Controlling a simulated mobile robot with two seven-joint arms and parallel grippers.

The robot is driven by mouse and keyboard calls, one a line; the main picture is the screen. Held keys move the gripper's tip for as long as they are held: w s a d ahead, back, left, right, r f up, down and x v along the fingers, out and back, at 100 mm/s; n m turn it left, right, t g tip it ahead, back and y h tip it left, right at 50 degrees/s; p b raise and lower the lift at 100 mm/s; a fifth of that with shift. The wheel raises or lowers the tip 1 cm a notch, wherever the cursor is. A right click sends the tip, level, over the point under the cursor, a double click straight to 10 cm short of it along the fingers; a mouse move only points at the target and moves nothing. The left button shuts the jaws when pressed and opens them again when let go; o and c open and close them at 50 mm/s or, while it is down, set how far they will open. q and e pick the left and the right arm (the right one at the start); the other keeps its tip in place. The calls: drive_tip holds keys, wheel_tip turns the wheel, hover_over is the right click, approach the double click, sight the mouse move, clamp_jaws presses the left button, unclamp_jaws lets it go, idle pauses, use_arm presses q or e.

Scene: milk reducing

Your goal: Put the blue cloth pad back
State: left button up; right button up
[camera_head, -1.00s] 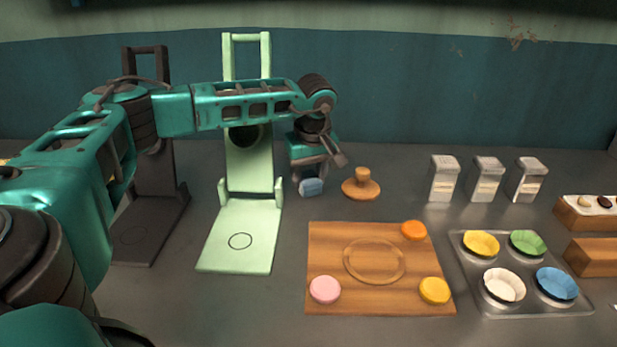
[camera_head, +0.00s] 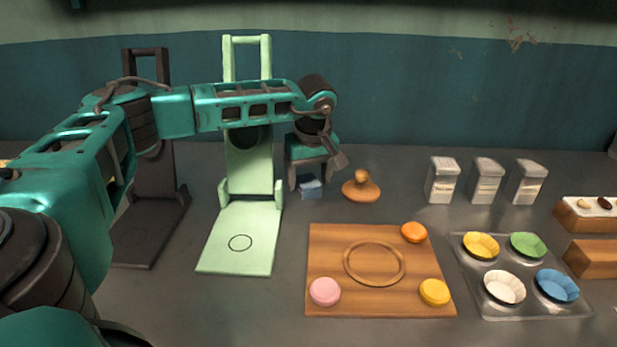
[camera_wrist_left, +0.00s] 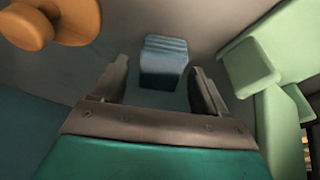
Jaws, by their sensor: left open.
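The blue cloth pad (camera_head: 311,188) is on the grey counter, between the pale green stand and the wooden tamper-like knob. In the left wrist view the blue pad (camera_wrist_left: 164,62) lies ahead of and between the fingers, with a gap to each side. My left gripper (camera_head: 316,180) is above and just behind the pad, pointing down. Its fingers also show in the left wrist view (camera_wrist_left: 160,85), spread apart and not touching the pad. My right gripper is in neither view.
The pale green stand (camera_head: 238,240) is close on the left, with a dark stand (camera_head: 150,235) beyond it. The wooden knob (camera_head: 361,187) is close on the right. A wooden board (camera_head: 330,250) with coloured discs lies in front. Several canisters (camera_head: 487,180) stand further right.

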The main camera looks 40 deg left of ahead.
use_arm(q)
drive_tip(key=p+v, duration=0.1)
drive_tip(key=v, duration=1)
drive_tip(key=shift+r, duration=0.35)
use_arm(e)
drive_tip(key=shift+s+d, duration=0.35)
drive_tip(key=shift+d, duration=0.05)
use_arm(q)
drive_tip(key=shift+s, duration=0.1)
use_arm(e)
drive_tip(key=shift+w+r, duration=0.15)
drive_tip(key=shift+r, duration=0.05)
